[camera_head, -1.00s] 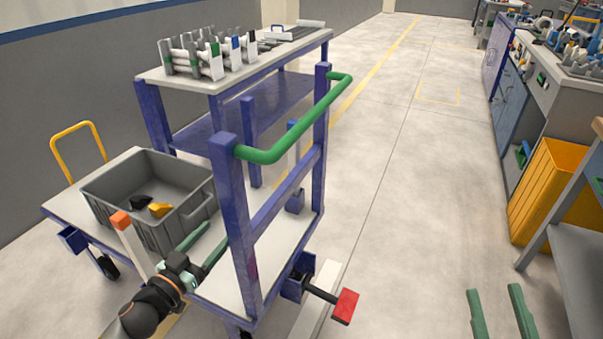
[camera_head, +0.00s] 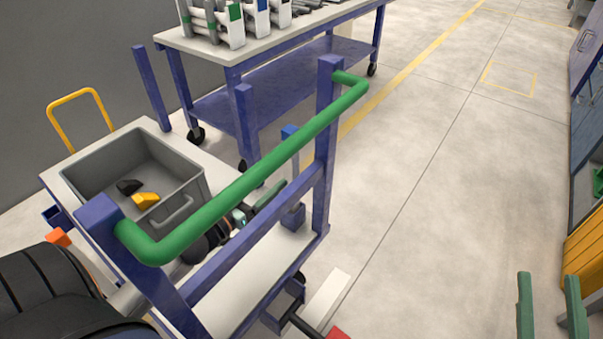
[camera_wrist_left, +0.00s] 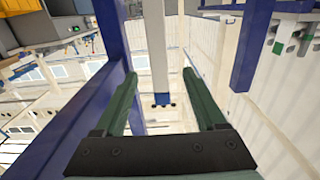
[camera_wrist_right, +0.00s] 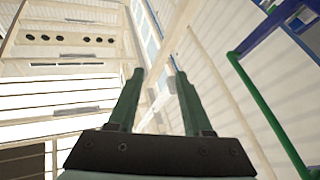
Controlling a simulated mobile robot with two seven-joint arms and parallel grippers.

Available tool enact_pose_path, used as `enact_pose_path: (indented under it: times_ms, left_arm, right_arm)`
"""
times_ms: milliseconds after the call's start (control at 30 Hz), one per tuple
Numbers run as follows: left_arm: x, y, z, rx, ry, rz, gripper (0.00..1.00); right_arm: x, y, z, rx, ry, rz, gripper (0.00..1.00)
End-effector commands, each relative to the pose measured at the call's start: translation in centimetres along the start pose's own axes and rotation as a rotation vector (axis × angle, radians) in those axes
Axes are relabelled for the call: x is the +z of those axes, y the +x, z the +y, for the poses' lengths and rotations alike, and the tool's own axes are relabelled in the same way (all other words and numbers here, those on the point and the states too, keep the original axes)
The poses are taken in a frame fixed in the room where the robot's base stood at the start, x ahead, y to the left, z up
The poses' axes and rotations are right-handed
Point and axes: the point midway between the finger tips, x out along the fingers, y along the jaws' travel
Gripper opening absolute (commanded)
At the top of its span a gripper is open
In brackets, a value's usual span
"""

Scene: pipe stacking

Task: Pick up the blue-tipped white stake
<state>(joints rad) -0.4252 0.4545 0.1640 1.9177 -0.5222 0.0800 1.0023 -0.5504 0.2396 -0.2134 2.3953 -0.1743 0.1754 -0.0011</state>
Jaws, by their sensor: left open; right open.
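The blue-tipped white stake (camera_head: 295,167) stands upright at the cart's far side, its lower end in a blue socket (camera_head: 293,216). My left gripper (camera_head: 279,190) is beside the stake, partly hidden by the cart's green handle. In the left wrist view my left gripper (camera_wrist_left: 158,73) is open, and the white stake (camera_wrist_left: 158,45) shows between the fingers, with a blue end low in that view. I cannot tell whether the fingers touch it. My right gripper (camera_head: 549,276) is open and empty at the lower right, far from the stake; it also shows in the right wrist view (camera_wrist_right: 155,72).
The green handle (camera_head: 250,182) and blue cart frame (camera_head: 326,150) stand close around my left arm. A grey bin (camera_head: 185,180) with black and yellow pieces sits on the cart. An orange-tipped stake (camera_head: 59,237) is at left. A second table (camera_head: 290,37) stands behind.

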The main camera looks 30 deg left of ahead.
Motion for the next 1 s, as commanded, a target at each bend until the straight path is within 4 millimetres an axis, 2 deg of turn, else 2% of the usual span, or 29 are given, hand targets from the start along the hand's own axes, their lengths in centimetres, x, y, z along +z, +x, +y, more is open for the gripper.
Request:
enact_pose_path:
  times_ms: [400, 667, 800, 900, 1000]
  left_arm:
    - [0.0, 6.1, 0.0, 0.001, 0.002, 0.003, 0.72]
    - [0.0, 7.4, 0.0, -0.001, 0.002, 0.001, 0.72]
    - [0.0, 9.0, 0.1, 0.0, 0.004, 0.003, 0.72]
    - [-0.1, 10.3, 0.2, 0.0, 0.004, 0.003, 0.72]
    - [-0.1, 11.4, 0.2, 0.0, 0.002, 0.002, 0.72]
  right_arm:
    - [-5.9, -0.3, 0.0, -0.013, -0.072, 0.247, 0.5]
    - [-7.4, -0.5, 0.0, -0.017, -0.088, 0.308, 0.5]
    - [-9.3, -1.1, -0.2, -0.025, -0.113, 0.395, 0.5]
    - [-9.9, -1.5, -0.4, -0.029, -0.119, 0.43, 0.5]
    - [-9.6, -1.5, -0.5, -0.029, -0.114, 0.423, 0.5]
